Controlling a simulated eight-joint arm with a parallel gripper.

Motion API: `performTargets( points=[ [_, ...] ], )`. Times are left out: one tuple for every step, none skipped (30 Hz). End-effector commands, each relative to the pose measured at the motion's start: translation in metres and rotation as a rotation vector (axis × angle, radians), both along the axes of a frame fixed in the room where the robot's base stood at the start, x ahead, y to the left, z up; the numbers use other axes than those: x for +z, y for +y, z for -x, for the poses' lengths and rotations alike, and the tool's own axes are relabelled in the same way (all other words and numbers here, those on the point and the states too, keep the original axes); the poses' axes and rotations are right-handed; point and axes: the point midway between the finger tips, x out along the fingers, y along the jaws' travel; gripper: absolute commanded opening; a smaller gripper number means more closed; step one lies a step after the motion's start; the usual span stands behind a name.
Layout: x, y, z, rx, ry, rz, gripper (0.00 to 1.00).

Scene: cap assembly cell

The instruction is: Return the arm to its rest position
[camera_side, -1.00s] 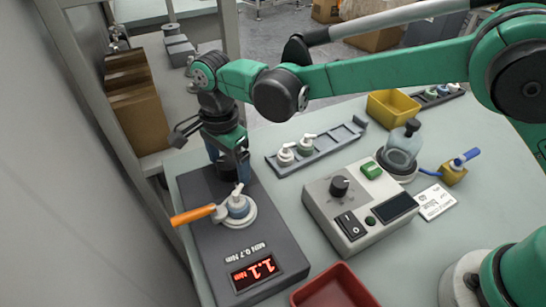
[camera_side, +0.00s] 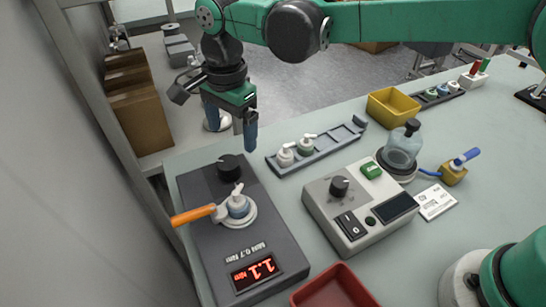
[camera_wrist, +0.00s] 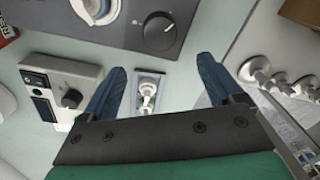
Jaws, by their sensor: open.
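In the side view my gripper (camera_side: 230,130) hangs above the back of the torque tester (camera_side: 255,215), clear of it, with its blue fingers apart and nothing between them. In the wrist view the gripper (camera_wrist: 160,72) also shows open and empty. A white capped part (camera_side: 238,205) sits upright in the tester's round fixture, with an orange-handled tool (camera_side: 192,215) at it. The tester's red display (camera_side: 255,273) reads 1.1 Nm. Its black knob (camera_side: 229,167) is uncovered; it also shows in the wrist view (camera_wrist: 159,30).
A control box (camera_side: 358,205), a clear jar (camera_side: 402,150), a yellow bin (camera_side: 393,105) and a red tray (camera_side: 333,288) stand on the pale table. A shelf with brown boxes (camera_side: 138,110) is at left. The air around my gripper looks clear.

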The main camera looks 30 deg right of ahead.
Motion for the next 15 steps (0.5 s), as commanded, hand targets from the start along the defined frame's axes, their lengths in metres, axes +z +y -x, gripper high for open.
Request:
performTargets(
  points=[
    [0.009, -0.013, 0.0, 0.036, -0.021, -0.009, 0.86],
    [0.014, -0.021, 0.0, 0.067, -0.038, -0.015, 0.86],
    [0.022, -0.034, 0.002, 0.115, -0.063, -0.021, 0.86],
    [0.027, -0.044, 0.003, 0.153, -0.085, -0.026, 0.86],
    [0.032, -0.054, 0.005, 0.194, -0.108, -0.028, 0.86],
    [0.039, -0.068, 0.008, 0.25, -0.14, -0.028, 0.86],
    [0.043, -0.078, 0.011, 0.29, -0.163, -0.025, 0.86],
    [0.047, -0.087, 0.015, 0.332, -0.187, -0.021, 0.86],
    [0.051, -0.1, 0.02, 0.385, -0.22, -0.014, 0.86],
    [0.053, -0.11, 0.025, 0.425, -0.244, -0.005, 0.86],
    [0.055, -0.119, 0.03, 0.466, -0.268, 0.004, 0.86],
    [0.057, -0.131, 0.036, 0.521, -0.3, 0.021, 0.86],
    [0.058, -0.14, 0.042, 0.561, -0.323, 0.036, 0.86],
    [0.058, -0.148, 0.047, 0.6, -0.346, 0.052, 0.86],
    [0.058, -0.159, 0.055, 0.654, -0.375, 0.077, 0.86]
  ],
)
